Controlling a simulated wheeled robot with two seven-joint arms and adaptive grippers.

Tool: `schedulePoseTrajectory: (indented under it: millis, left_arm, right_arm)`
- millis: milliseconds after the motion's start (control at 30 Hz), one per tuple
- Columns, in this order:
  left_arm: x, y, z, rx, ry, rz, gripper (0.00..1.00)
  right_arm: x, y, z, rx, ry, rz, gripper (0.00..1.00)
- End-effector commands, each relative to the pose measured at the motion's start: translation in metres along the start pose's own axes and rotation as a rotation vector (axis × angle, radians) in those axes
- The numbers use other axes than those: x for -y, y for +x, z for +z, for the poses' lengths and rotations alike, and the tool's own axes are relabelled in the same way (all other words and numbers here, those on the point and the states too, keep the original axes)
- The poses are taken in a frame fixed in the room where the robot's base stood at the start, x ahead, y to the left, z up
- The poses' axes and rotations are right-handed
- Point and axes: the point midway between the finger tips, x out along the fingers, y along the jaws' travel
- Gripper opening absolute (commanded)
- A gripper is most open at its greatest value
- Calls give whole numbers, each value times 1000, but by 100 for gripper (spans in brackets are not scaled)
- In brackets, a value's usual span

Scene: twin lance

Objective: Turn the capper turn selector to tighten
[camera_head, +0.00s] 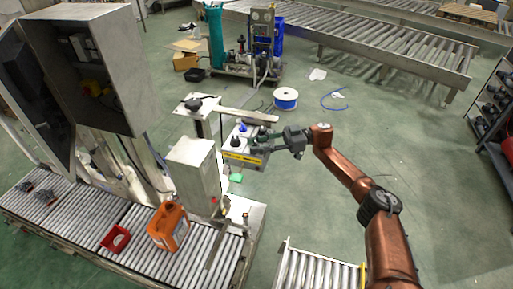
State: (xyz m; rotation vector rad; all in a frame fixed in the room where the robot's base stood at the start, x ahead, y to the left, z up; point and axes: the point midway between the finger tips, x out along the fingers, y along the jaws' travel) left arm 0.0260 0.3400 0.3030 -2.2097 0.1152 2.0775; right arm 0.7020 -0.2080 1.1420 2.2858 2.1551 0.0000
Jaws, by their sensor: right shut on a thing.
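The capper's control box (243,158), a pale box with a yellow strip on its front, stands near the middle of the view. Its top carries a blue knob (242,127) and a dark knob (235,142). My right gripper (257,144) reaches in from the right, its fingers at the right part of the box top. It is shut on a small part there, which I take as the turn selector; the fingers hide it, so its setting cannot be read. My left gripper is not in view.
A steel cabinet (190,185) stands left of the box. A roller conveyor (80,232) bears an orange jug (168,226) and a red tray (115,239). A metal arm (245,115) lies just behind the box.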

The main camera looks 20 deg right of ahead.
Motion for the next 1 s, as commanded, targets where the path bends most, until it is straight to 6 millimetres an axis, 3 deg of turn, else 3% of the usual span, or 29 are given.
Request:
schedulePoseTrajectory:
  millis: [367,400,600,667,1000]
  left_arm:
    - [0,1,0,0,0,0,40]
    - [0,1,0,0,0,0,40]
    - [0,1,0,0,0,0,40]
    - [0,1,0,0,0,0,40]
    - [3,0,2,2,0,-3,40]
  right_arm:
    - [0,0,1,1,0,-3,4]
    - [0,0,1,1,0,-3,29]
    - [0,0,0,1,0,-3,42]
    - [0,0,0,1,0,-3,46]
    - [0,-4,0,1,0,-2,46]
